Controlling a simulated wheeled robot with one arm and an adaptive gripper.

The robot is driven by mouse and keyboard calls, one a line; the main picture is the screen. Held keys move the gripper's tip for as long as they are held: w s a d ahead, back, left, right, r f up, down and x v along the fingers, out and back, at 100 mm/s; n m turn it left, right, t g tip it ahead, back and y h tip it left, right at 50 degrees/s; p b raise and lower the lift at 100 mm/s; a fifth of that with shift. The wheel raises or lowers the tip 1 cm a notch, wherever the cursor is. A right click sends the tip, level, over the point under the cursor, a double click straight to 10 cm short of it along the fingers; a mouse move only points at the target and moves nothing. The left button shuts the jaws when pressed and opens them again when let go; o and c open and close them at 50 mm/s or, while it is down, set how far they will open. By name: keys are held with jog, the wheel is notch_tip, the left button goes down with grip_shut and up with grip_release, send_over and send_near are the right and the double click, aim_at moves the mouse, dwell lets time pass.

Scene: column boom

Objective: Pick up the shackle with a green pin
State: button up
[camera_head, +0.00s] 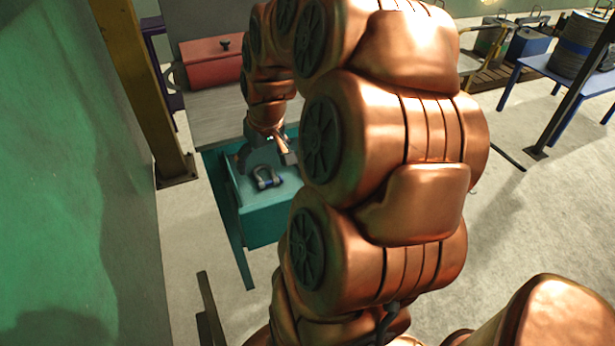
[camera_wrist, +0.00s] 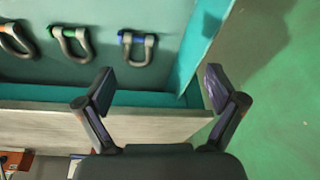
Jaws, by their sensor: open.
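The shackle with a green pin (camera_wrist: 70,32) lies in the upper left of the wrist view, on a teal surface. It is a dark grey U with the pin across its top. A shackle with a blue pin (camera_wrist: 138,38) lies to its right. Part of another shackle (camera_wrist: 14,40) with an orange end shows at the left edge. My gripper (camera_wrist: 160,86) is open and empty, its fingers apart below and to the right of the green-pin shackle. In the head view my gripper (camera_head: 265,153) is over the teal box, and the green-pin shackle cannot be made out.
The teal box (camera_head: 262,226) has a raised rim and stands beside a grey bench (camera_head: 205,119). A red toolbox (camera_head: 210,67) sits on the bench. A yellow post (camera_head: 150,95) and a green wall (camera_head: 75,170) are close on the left.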

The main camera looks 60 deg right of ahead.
jog(key=s+d+f+m+b, duration=0.1)
jog(key=d+f, duration=0.1)
jog(key=d, duration=0.3)
jog(key=s+d+f+h+b, duration=0.1)
jog(key=d+f, duration=0.1)
jog(key=d, duration=0.3)
jog(key=s+d+f+m+b, duration=0.1)
jog(key=s+d+f+b, duration=0.1)
jog(key=d, duration=0.4)
jog(key=shift+m+t+h, duration=0.3)
jog(key=shift+t+h, duration=0.1)
jog(key=shift+d+f, duration=0.15)
jog(key=shift+f, duration=0.1)
jog(key=shift+w+a+x, duration=0.1)
jog(key=shift+a+x, duration=0.05)
jog(key=shift+x, duration=1.05)
jog(key=shift+w+a+x, duration=0.1)
jog(key=shift+x, duration=1.1)
jog(key=shift+w+a+x, duration=0.1)
jog(key=shift+a+x, duration=0.05)
jog(key=shift+x, duration=1)
jog(key=shift+c, duration=0.4)
jog(key=c, duration=1.2)
